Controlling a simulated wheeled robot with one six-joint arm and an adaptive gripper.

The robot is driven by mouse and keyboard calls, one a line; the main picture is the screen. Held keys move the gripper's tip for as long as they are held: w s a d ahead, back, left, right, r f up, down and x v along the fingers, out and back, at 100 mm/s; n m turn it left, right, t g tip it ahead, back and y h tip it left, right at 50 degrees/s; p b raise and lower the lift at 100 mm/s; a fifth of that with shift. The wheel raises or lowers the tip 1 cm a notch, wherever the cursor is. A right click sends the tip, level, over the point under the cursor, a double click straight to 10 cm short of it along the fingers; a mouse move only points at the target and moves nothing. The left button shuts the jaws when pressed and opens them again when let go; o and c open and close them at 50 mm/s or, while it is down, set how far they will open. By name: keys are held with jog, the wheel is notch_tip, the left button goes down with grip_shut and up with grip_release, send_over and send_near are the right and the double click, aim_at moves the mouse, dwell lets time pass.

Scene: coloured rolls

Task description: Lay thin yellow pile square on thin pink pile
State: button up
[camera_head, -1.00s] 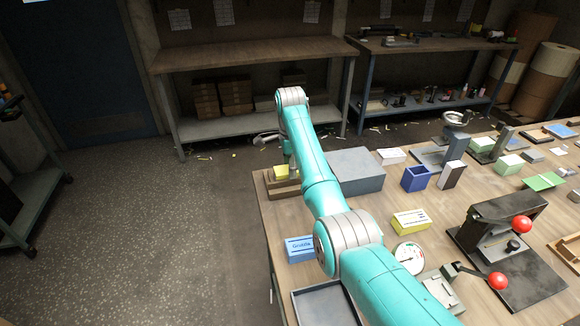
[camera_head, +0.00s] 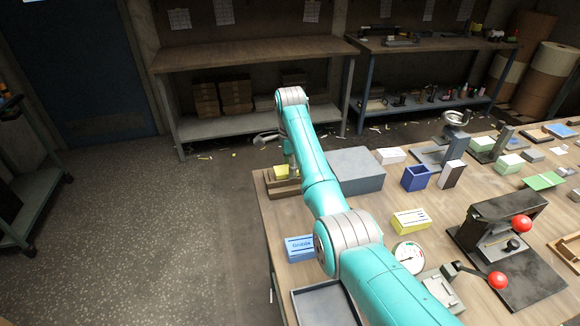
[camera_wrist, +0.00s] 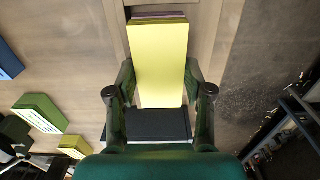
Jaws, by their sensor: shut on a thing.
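The thin yellow pile (camera_wrist: 160,55) lies between the two fingers of my gripper (camera_wrist: 161,92) in the wrist view, and the gripper is shut on it. My arm partly hides the gripper in the head view.
A large grey box (camera_head: 358,170) stands right of the holder. A blue box (camera_head: 300,248), a yellow-and-white box (camera_head: 411,221) and an open navy box (camera_head: 415,178) stand on the table. The table's left edge is close to the holder, with floor beyond.

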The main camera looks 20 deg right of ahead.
jog(key=o, duration=1.3)
jog(key=shift+o, duration=0.2)
jog(key=shift+r, duration=0.15)
jog(key=shift+r, duration=2.85)
